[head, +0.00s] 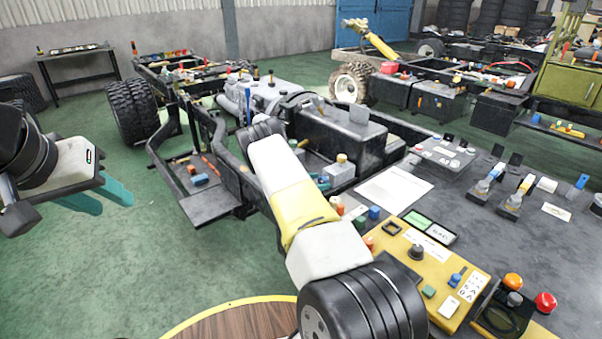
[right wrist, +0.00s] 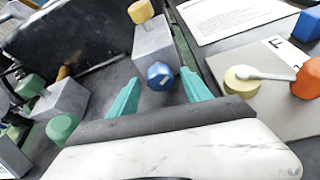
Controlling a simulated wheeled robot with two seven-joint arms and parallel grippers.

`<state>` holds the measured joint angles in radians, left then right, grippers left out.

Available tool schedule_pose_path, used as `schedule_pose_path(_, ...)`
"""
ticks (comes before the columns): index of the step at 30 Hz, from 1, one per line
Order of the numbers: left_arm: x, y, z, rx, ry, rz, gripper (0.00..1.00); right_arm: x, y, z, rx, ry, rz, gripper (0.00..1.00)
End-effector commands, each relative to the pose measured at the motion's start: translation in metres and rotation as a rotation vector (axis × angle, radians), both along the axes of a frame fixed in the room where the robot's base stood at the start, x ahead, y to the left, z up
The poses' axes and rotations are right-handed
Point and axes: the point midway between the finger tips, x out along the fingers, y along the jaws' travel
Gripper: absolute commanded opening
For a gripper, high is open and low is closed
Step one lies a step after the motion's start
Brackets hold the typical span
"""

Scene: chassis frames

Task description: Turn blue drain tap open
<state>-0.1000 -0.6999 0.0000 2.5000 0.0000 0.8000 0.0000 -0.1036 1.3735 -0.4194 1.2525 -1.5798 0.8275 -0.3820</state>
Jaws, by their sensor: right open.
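The blue tap (right wrist: 160,76) is a round blue knob on the near end of a grey block (right wrist: 155,48) with a yellow knob on its far part. In the head view the blue tap (head: 322,183) shows small beside my right arm. My right gripper (right wrist: 161,92) is open, its teal fingertips on either side of the blue tap. Whether they touch it I cannot tell; a gap shows on both sides. My left gripper (head: 115,207) is open and empty over the green floor at the left.
Beside the tap stand a grey block (right wrist: 60,106) with a green knob (right wrist: 62,128), and a pale yellow knob with a white lever (right wrist: 262,74) and an orange knob (right wrist: 308,78). A white paper (head: 394,190) and a yellow control panel (head: 440,262) lie to the right.

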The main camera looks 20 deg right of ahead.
Motion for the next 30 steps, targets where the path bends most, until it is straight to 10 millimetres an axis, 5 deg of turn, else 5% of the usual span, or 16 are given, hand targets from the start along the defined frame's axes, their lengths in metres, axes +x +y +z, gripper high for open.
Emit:
schedule_pose_path(5,0.0000,0.0000,0.0000,0.000,0.000,0.000,0.36,0.0000,0.0001,0.0000,0.000,0.000,0.000,0.55)
schedule_pose_path(14,0.0000,0.0000,0.0000,0.000,0.000,0.000,0.36,0.0001,0.0000,0.0002,0.000,0.000,0.000,0.00)
schedule_pose_path(30,0.0000,0.0000,0.0000,0.000,0.000,0.000,0.36,0.0023,0.0005,0.0006,-0.055,0.157,-0.001,0.00)
